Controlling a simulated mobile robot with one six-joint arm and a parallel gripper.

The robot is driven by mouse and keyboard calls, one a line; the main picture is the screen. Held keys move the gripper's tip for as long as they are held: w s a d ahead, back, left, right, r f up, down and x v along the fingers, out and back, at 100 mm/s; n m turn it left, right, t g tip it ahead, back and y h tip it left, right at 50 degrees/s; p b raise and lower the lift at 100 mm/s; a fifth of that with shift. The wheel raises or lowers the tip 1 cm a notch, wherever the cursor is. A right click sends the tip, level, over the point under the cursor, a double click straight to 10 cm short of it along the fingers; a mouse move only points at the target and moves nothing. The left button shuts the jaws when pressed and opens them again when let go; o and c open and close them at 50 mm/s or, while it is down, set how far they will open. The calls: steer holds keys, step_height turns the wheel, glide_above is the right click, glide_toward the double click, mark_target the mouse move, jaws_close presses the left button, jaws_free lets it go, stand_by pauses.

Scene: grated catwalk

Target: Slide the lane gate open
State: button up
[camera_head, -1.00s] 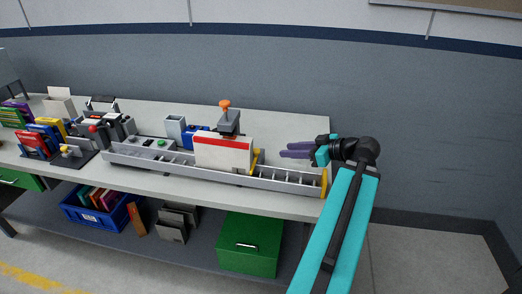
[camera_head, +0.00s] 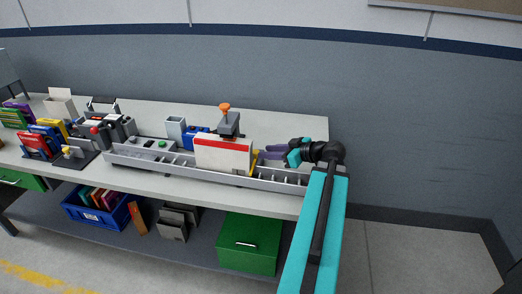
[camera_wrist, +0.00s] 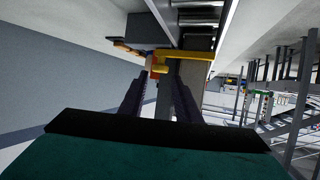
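A long grey lane (camera_head: 140,158) with low dividers lies along the bench. A white panel with a red stripe (camera_head: 222,155) stands across its middle, and I take it for the lane gate. A yellow part (camera_head: 254,162) shows at its right edge. My gripper (camera_head: 266,152) is just right of that part, pointing left. In the wrist view, my gripper (camera_wrist: 158,76) has its two dark fingers apart. A yellow piece (camera_wrist: 158,69) shows ahead, near and between the fingertips. I cannot tell whether they touch it.
An orange knob on a grey block (camera_head: 226,118) stands behind the panel. Folders and devices crowd the bench's left end. A green box (camera_head: 250,243) is below. The bench's back right is bare.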

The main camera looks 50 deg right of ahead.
mark_target(257, 151)
steer(key=shift+p+x, duration=0.5)
steer(key=shift+x, duration=1.7)
